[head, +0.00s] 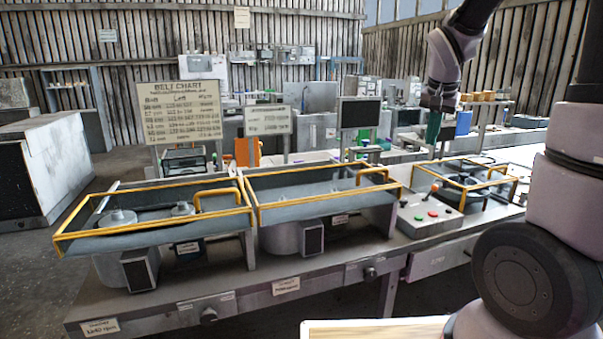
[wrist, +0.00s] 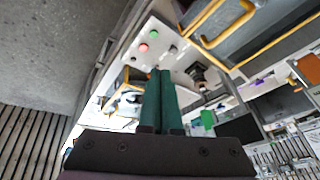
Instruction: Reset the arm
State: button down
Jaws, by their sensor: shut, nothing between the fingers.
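My gripper (head: 433,128) hangs at the upper right of the head view, pointing down, with green fingers. It is above the back of the bench, near the right-hand unit, and touches nothing that I can see. In the wrist view my gripper (wrist: 159,75) shows its two green fingers close together, with nothing between them. My arm is bent, its upper part leaving the top of the head view.
A long bench (head: 240,290) carries two yellow-railed housings (head: 150,232) (head: 325,203), a control panel (head: 428,215) with buttons, and a yellow-framed unit (head: 466,183). A belt chart board (head: 182,112) and a dark screen (head: 360,114) stand behind. Open floor lies at left.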

jog(key=s+a+r+n+t+y, duration=0.1)
jog(key=s+a+r, duration=0.2)
jog(key=s, duration=0.3)
jog(key=s+a+r+n+t+y, duration=0.1)
jog(key=s+a+r, duration=0.1)
jog(key=s, duration=0.5)
jog(key=s+a+r+n+y, duration=0.1)
jog(key=s+a+r, duration=0.2)
jog(key=s, duration=0.3)
jog(key=shift+s+a+r+t, duration=0.3)
jog(key=shift+s+a+t, duration=0.1)
jog(key=shift+a, duration=0.05)
